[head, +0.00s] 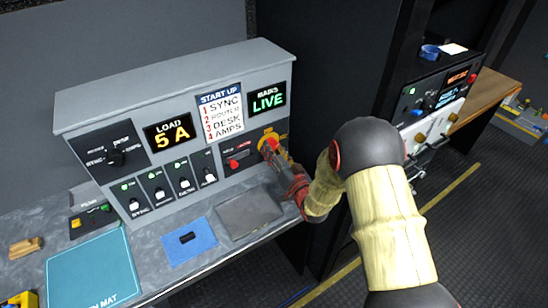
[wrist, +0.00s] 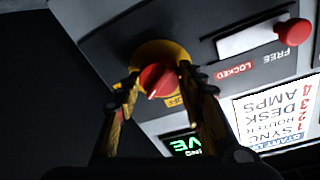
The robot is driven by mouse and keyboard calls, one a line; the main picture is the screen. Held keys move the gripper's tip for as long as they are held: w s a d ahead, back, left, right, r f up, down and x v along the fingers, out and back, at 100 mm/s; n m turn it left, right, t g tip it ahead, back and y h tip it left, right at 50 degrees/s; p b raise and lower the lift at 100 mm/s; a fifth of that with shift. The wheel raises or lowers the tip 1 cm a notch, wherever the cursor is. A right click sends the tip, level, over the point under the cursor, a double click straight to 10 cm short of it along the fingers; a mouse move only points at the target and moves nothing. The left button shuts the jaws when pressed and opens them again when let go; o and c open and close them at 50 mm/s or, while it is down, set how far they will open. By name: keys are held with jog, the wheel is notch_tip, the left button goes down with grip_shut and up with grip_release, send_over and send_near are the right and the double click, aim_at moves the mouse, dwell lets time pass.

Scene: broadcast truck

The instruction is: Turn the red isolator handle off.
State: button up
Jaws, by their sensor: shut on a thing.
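The red isolator handle (wrist: 158,79) sits on a round yellow plate (wrist: 148,50) on the grey console. In the head view the handle (head: 267,145) is partly covered by my gripper (head: 273,150). My gripper (wrist: 157,88) has one finger on each side of the handle and is shut on it. A pale line on the handle slants in the wrist view. An OFF label (wrist: 174,101) shows on the yellow plate beside the handle. The MAINS display (head: 267,99) reads LIVE in green.
A red knob (wrist: 293,32) stands at the FREE end of a slot marked FREE and LOCKED. The console also carries a LOAD display (head: 172,132) reading 5 A, a START UP list (head: 220,113) and several switches. A blue mat (head: 188,240) and a grey pad (head: 247,213) lie on the desk.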

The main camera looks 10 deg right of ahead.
jog(key=n+b, duration=0.4)
jog(key=b, duration=0.1)
jog(key=n+y+b, duration=0.1)
jog(key=n+b, duration=0.1)
jog(key=n, duration=0.1)
jog(key=shift+f, duration=0.3)
jog(key=n+y+b, duration=0.1)
jog(key=n+b, duration=0.4)
jog(key=shift+d+r, duration=0.1)
jog(key=shift+n, duration=0.4)
jog(key=o, duration=1.2)
jog(key=shift+r, duration=0.1)
jog(key=shift+c, duration=0.2)
jog(key=v, duration=1.2)
